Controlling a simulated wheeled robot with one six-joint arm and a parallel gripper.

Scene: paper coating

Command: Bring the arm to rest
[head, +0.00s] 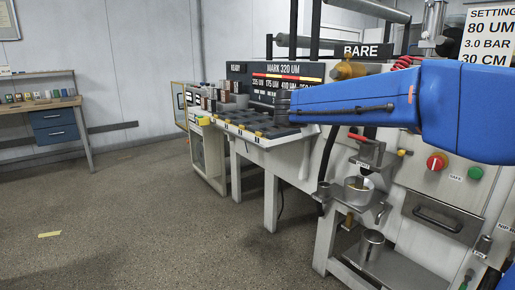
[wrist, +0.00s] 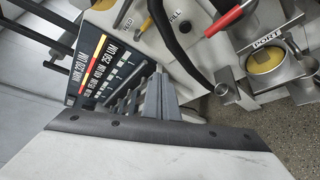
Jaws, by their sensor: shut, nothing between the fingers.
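My blue arm reaches in from the right in the head view, across the front of the coating machine (head: 335,170). My gripper (head: 282,110) is small and dark at its end, in front of the display panel and above the black shelf (head: 245,122). In the wrist view my gripper (wrist: 158,85) shows as grey fingers, shut and empty. Part of the machine is hidden behind the arm.
A metal cup (head: 358,190) and a red-handled lever (head: 367,138) are on the machine's front below the arm. A steel can (head: 371,245) stands lower down. A wooden desk (head: 45,115) stands far left. The floor between is mostly clear.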

